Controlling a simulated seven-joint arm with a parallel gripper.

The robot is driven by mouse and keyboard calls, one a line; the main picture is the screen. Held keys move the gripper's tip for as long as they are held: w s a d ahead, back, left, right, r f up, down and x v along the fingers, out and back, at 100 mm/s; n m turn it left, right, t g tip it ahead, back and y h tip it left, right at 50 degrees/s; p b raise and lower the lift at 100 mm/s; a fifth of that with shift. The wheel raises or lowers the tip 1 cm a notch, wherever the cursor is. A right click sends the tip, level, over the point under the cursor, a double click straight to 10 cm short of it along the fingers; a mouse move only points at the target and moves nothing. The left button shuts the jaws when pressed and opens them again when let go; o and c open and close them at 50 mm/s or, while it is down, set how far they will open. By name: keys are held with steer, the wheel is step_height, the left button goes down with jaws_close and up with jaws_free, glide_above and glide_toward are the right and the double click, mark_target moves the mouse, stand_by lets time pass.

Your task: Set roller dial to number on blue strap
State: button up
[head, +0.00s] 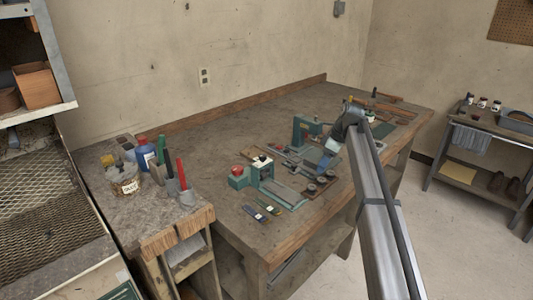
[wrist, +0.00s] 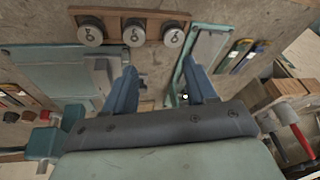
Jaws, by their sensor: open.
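Three round grey dials, left (wrist: 90,32), middle (wrist: 133,33) and right (wrist: 173,34), sit in a row on a wooden strip in the wrist view. Each has a dark mark on its face, too small to read surely; I cannot tell which is the roller dial. In the head view the dials (head: 310,188) are near the bench's front edge. A blue strap (head: 254,213) lies flat on the bench to their left, its number unreadable. My gripper (wrist: 160,70) is open and empty, its blue fingers apart from the dials. It also shows above the bench in the head view (head: 323,161).
A teal machine with a red knob (head: 237,170) stands left of the dials, and a taller teal frame (head: 306,130) behind. A green strap (head: 270,204) lies beside the blue one. Bottles and tools crowd the left side table (head: 150,220). The bench's front left is mostly clear.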

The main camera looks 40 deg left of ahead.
mark_target(263, 155)
steer(key=s+a+r+n+g, duration=0.1)
steer(key=s+a+r+n, duration=0.55)
steer(key=a+r, duration=0.8)
steer(key=shift+m, duration=0.55)
steer(key=x, duration=1)
steer(key=s+x, duration=0.1)
steer(key=x, duration=0.4)
steer(key=shift+r, duration=0.15)
steer(key=shift+c, duration=0.4)
steer(key=c, duration=1)
steer(key=shift+o, duration=0.2)
